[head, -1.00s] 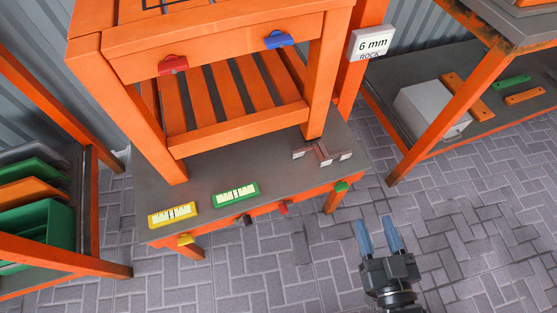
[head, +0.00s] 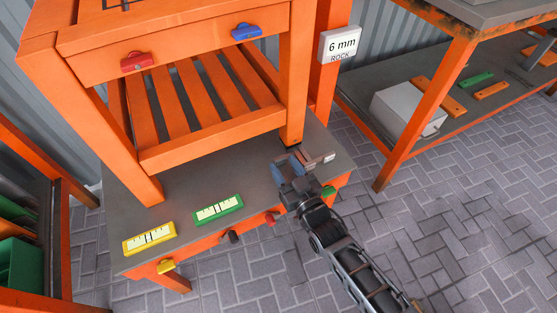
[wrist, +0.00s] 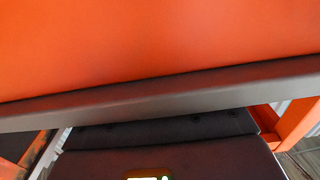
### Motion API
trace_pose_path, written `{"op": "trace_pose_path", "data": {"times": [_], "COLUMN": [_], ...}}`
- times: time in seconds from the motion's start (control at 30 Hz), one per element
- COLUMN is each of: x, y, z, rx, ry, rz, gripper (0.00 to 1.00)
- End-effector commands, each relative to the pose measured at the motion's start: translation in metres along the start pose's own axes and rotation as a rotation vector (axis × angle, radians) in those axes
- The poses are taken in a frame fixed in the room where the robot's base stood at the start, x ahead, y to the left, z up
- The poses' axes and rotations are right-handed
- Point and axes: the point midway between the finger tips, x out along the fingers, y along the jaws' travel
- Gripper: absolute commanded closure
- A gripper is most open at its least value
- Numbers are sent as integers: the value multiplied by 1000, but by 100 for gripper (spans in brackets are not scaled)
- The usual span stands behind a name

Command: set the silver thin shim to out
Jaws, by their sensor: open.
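I cannot tell for sure which piece is the silver thin shim. A small brown fixture (head: 312,156) with pale silvery end pieces (head: 329,157) stands at the right end of the grey bench top, by the orange post's foot. My gripper (head: 287,165) is at this fixture in the head view, its blue fingers open, and it covers the fixture's left part. Contact cannot be told. In the wrist view neither the fingers nor the shim can be made out.
The grey bench top (head: 160,212) carries a yellow gauge (head: 149,238) and a green gauge (head: 217,209). Coloured knobs (head: 270,218) line its front edge. The slatted orange frame (head: 210,140) rises close behind my gripper. An orange surface (wrist: 150,45) fills the upper wrist view.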

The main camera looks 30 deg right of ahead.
Motion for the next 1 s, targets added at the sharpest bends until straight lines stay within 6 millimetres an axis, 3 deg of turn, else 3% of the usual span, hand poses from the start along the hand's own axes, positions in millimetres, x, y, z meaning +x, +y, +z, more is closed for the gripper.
{"op": "trace_pose_path", "data": {"times": [0.23, 0.57, 1.0], "x": [28, 32, 32], "y": [0, 0, 0], "z": [0, 0, 0], "rx": [0, 0, 0], "ry": [1, -1, 0], "rz": [0, 0, 0], "gripper": [51, 51, 91]}}
